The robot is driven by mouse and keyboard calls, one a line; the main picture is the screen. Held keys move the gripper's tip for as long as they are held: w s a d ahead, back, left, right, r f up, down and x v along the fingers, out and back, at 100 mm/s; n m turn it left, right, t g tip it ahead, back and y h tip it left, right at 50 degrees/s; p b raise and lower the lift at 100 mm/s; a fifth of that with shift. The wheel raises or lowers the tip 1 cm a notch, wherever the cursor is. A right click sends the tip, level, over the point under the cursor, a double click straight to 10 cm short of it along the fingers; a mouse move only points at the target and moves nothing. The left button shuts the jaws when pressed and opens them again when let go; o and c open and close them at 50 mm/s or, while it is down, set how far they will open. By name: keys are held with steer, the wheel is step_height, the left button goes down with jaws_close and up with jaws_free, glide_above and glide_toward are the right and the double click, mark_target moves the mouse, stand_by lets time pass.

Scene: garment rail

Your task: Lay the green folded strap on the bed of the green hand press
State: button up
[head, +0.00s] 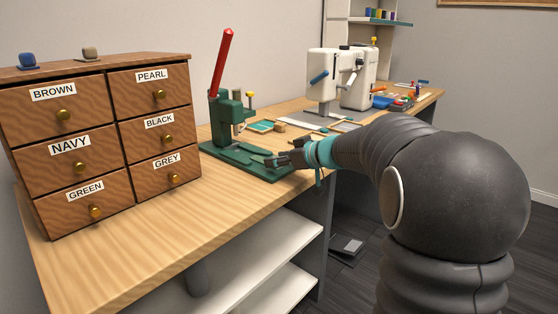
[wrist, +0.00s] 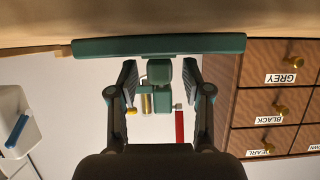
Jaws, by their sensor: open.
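The green hand press (head: 222,122) stands on the wooden bench with its long red lever raised. Its green base and bed reach toward my gripper (head: 281,160), which is at the near right end of the base, low over it. The press appears upside down in the wrist view, its base a green bar (wrist: 160,45) beyond my fingertips (wrist: 160,72). No strap is clearly seen elsewhere.
A labelled drawer cabinet (head: 100,140) stands left of the press, all drawers shut. A green-rimmed tray (head: 262,126) and a small brown block (head: 279,126) lie behind my gripper. White machines (head: 325,75) stand further back. The bench front left is clear.

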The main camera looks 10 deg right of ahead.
steer(key=p+v, duration=0.1)
steer(key=v, duration=1.1)
step_height(320, 180, up, 7)
steer(key=m+t+h, duration=0.2)
steer(key=t+h, duration=0.2)
steer(key=t, duration=0.1)
steer(key=s+d+f+m+h, duration=0.1)
steer(key=s+d+m+h, duration=0.2)
steer(key=s+m+h, duration=0.3)
steer(key=s+a+f+g+y, duration=0.1)
steer(key=s+a+f+g, duration=0.4)
steer(key=s+f, duration=0.4)
steer(key=s+a+f+g+y, duration=0.1)
steer(key=s+a+f+g, duration=0.4)
steer(key=s+f, duration=0.4)
steer(key=s, duration=0.6)
steer(key=shift+s+a+f+n, duration=0.15)
steer(key=shift+s+f+n, duration=0.05)
steer(key=shift+f+n, duration=0.2)
